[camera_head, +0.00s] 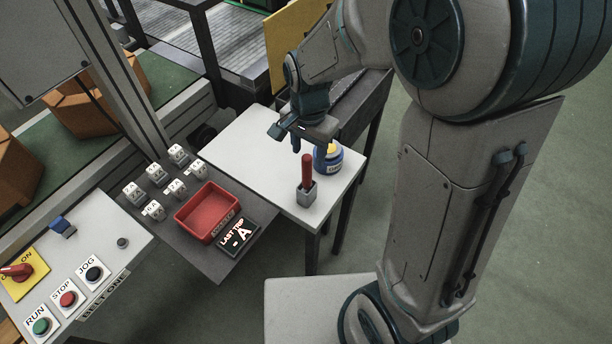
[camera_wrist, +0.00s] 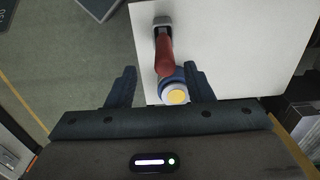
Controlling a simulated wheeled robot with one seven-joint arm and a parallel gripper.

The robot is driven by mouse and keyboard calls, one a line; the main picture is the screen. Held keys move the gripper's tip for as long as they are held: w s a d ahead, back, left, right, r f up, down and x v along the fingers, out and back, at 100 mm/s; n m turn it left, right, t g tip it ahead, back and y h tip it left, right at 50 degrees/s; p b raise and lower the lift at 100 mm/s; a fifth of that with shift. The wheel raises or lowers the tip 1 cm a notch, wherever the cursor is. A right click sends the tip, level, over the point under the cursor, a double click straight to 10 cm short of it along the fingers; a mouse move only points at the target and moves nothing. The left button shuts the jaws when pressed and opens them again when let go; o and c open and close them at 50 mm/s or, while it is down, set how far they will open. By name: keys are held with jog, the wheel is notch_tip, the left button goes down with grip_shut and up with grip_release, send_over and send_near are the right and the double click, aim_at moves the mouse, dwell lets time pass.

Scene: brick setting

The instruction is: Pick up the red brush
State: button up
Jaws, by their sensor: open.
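The red brush (camera_head: 307,173) stands upright on the white table, its red handle up and a grey block-like part (camera_head: 307,195) at its foot. In the wrist view the red brush (camera_wrist: 165,55) runs from its grey foot (camera_wrist: 162,24) at the top down toward the gap between my fingers. My gripper (camera_head: 306,140) is open and empty, above and slightly behind the handle in the head view. In the wrist view my gripper (camera_wrist: 160,88) has a finger on either side of the handle's line, apart from it.
A blue jar with a yellow top (camera_head: 329,158) stands close behind the brush; it also shows between my fingers (camera_wrist: 178,97). The white table (camera_head: 250,140) is otherwise clear. A red tray (camera_head: 207,211), a sign and several small labelled blocks lie on the dark shelf to the left.

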aim_at(307, 156)
jog(key=shift+w+a+f+p, duration=0.1)
jog(key=shift+w+f+p, duration=0.2)
jog(key=shift+f, duration=1.3)
jog(key=shift+w+a+f+p, duration=0.1)
jog(key=shift+f+p, duration=0.25)
jog(key=shift+f, duration=1.2)
grip_shut()
